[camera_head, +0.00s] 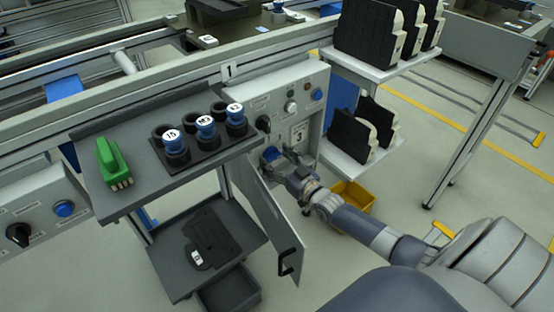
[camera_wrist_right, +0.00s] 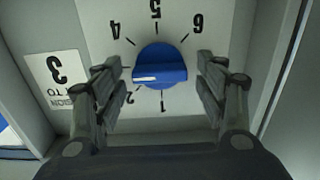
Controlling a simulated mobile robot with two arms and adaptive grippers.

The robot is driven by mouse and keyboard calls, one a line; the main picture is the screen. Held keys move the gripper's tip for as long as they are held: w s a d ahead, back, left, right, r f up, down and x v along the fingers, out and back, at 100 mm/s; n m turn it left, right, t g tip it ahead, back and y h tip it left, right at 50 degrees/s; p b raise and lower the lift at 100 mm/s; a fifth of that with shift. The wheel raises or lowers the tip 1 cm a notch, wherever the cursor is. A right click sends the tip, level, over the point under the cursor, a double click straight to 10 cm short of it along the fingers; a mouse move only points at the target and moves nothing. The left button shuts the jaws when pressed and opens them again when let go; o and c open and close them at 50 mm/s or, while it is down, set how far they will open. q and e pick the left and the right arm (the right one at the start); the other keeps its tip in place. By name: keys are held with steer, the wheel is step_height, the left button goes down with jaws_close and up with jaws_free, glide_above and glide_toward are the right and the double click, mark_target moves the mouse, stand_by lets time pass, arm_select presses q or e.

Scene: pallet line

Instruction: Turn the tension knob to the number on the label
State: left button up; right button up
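The blue tension knob (camera_wrist_right: 160,66) is on a pale panel in the right wrist view, with its white mark towards the left. The dial shows 1, 2, 4, 5 and 6 upside down; the area between 2 and 4, where the mark points, is partly hidden by a finger. The white label (camera_wrist_right: 57,80) left of the dial reads 3, upside down. My right gripper (camera_wrist_right: 163,82) is open, its fingers on either side of the knob with a visible gap at each. In the head view my right gripper (camera_head: 284,166) is at the grey control box. My left gripper is not in view.
The control box (camera_head: 290,98) carries other knobs and buttons. An open grey door (camera_head: 272,222) hangs just left of my right gripper. A dark shelf (camera_head: 130,200) holds a green part (camera_head: 113,160) and several blue-topped pieces. A yellow bin (camera_head: 352,196) is below.

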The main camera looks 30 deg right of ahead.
steer(key=shift+s, duration=0.2)
steer(key=s, duration=1.1)
steer(key=shift+s+d, duration=0.3)
steer(key=shift+d, duration=0.15)
